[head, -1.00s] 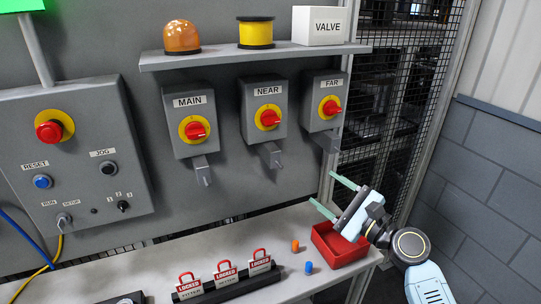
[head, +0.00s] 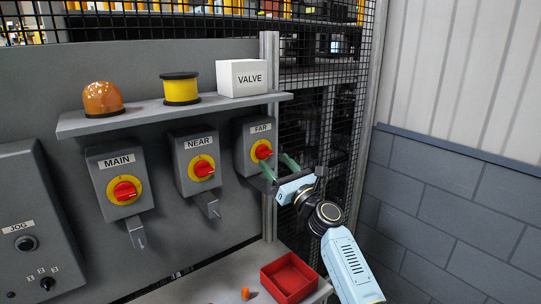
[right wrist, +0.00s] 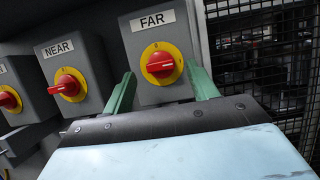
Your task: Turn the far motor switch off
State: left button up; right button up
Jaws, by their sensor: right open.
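The far motor switch is a grey box (head: 245,146) labelled FAR, with a yellow disc and a red knob (head: 263,151). In the right wrist view the red knob (right wrist: 160,65) sits between my two green fingers, its handle tilted slightly up to the right. My right gripper (head: 280,168) is open in front of the lower part of the FAR box. In the right wrist view the open right gripper (right wrist: 163,92) has one finger on each side of the knob, apart from it. The left gripper is not in view.
The NEAR switch (head: 187,178) and MAIN switch (head: 107,195) are to the left. Above them a shelf (head: 180,112) holds an amber lamp (head: 102,99), a yellow spool (head: 180,88) and the VALVE box (head: 241,78). A red tray (head: 289,278) is below; wire mesh stands right.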

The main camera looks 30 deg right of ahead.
aim_at(268, 154)
jog(key=shift+x, duration=1.65)
jog(key=shift+a, duration=0.1)
